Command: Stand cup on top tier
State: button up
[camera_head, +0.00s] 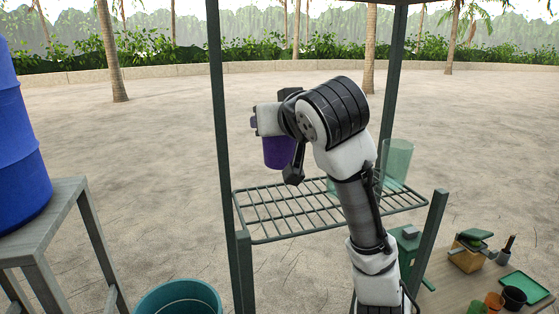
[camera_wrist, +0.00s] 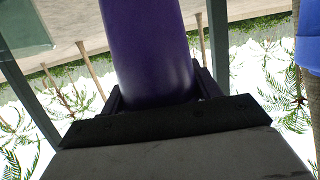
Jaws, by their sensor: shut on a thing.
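My gripper (camera_head: 277,133) is shut on a purple cup (camera_head: 277,154) and holds it above the left part of a green wire shelf (camera_head: 285,213). In the wrist view the purple cup (camera_wrist: 148,45) fills the middle, between the fingers of my gripper (camera_wrist: 160,95). The shelf hangs between dark green posts. A clear green cup (camera_head: 397,160) stands at the shelf's right end. Another clear greenish thing (camera_head: 332,185) is mostly hidden behind my arm, as is part of the shelf.
A dark green post (camera_head: 218,110) rises just left of the cup. A blue barrel (camera_head: 20,150) stands on a grey wooden stand (camera_head: 60,215) at left. A teal bucket (camera_head: 180,298) is below. A low table at right holds a green tray (camera_head: 523,287) and small pots. The left shelf is bare.

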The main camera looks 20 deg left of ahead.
aim_at(278, 163)
jog(key=shift+f+p, duration=0.4)
jog(key=shift+f, duration=3.85)
jog(key=shift+f, duration=0.2)
jog(key=o, duration=1)
jog(key=shift+o, duration=0.2)
jog(key=shift+r, duration=0.1)
jog(key=shift+r, duration=0.15)
jog(key=b+v, duration=0.2)
jog(key=v, duration=1)
